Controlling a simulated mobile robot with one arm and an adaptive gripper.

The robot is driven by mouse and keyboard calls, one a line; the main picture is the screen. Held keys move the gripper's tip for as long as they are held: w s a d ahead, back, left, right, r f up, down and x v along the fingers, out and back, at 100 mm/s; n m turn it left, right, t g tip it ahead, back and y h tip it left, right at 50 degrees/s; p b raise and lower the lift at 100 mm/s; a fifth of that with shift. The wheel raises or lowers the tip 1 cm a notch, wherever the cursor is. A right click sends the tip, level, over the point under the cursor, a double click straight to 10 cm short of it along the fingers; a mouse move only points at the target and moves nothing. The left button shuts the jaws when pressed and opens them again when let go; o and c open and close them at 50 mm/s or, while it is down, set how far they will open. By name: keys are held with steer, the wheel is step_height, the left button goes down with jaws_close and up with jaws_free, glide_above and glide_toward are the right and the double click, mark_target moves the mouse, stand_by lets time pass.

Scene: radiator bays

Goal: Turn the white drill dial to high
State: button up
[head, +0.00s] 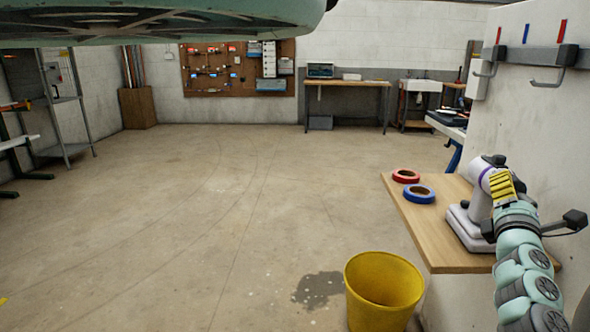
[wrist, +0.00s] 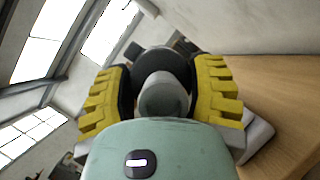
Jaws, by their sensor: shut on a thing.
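The white drill (head: 479,204) stands upright on a wooden shelf at the right in the head view. My gripper (head: 501,186) is at the drill's upper part, with its yellow fingers against it. In the wrist view, my gripper (wrist: 162,84) is shut, one yellow finger on each side of a round grey part (wrist: 163,100), which looks like the drill's dial. A dark round part (wrist: 160,64) shows just beyond it. Part of the drill's pale base shows at the lower right in the wrist view. My gripper hides much of the drill, and no dial marks are readable.
The wooden shelf (head: 440,255) also bears a red tape roll (head: 405,176) and a blue tape roll (head: 420,194). A yellow bucket (head: 383,291) stands on the floor beside it. A hook rail (head: 540,58) is on the right wall. The floor to the left is open.

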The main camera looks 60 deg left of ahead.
steer(key=c, duration=0.4)
